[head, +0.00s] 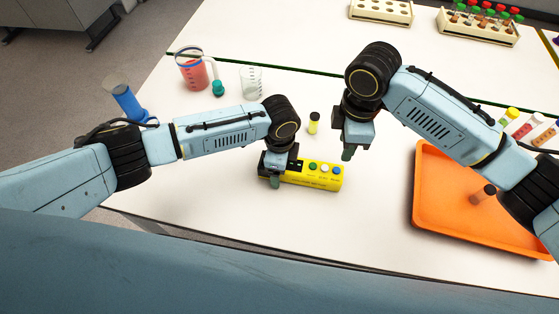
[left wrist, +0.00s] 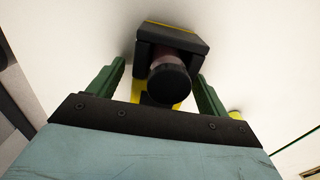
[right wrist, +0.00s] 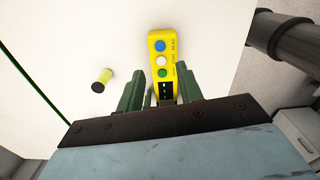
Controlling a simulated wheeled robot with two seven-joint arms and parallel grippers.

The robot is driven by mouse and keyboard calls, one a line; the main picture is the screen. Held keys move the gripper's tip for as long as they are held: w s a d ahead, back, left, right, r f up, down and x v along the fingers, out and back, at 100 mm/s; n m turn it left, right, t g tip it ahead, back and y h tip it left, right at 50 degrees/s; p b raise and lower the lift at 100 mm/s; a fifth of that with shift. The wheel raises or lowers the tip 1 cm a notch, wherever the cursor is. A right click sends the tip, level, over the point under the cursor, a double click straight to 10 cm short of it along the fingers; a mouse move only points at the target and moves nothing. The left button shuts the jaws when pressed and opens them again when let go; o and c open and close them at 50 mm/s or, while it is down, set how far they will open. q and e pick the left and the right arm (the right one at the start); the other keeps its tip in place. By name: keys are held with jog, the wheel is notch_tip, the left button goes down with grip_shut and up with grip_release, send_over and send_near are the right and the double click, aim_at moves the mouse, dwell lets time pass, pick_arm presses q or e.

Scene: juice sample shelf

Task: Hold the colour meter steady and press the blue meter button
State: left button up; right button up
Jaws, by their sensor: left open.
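The yellow colour meter (head: 322,179) lies on the white table, with green, white and blue buttons in a row. The blue meter button (head: 337,171) is at its right end; in the right wrist view it (right wrist: 160,45) is at the far end. My left gripper (head: 274,181) is over the meter's left end. In the left wrist view its fingers (left wrist: 158,72) are open on either side of a black-capped vial (left wrist: 170,84) at the meter's black block (left wrist: 170,36). Contact cannot be told. My right gripper (head: 347,154) is above the table, beyond the button end, its fingers (right wrist: 160,72) apart and empty.
An orange tray (head: 440,222) with a vial is at right. A red-filled beaker (head: 193,75) and a clear beaker (head: 251,82) stand at back left. Racks (head: 478,27) are at the far back.

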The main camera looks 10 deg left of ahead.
pick_arm(q)
jog(key=c, duration=1.2)
jog(key=shift+c, duration=0.5)
pick_arm(e)
grip_shut()
dwell(0.3)
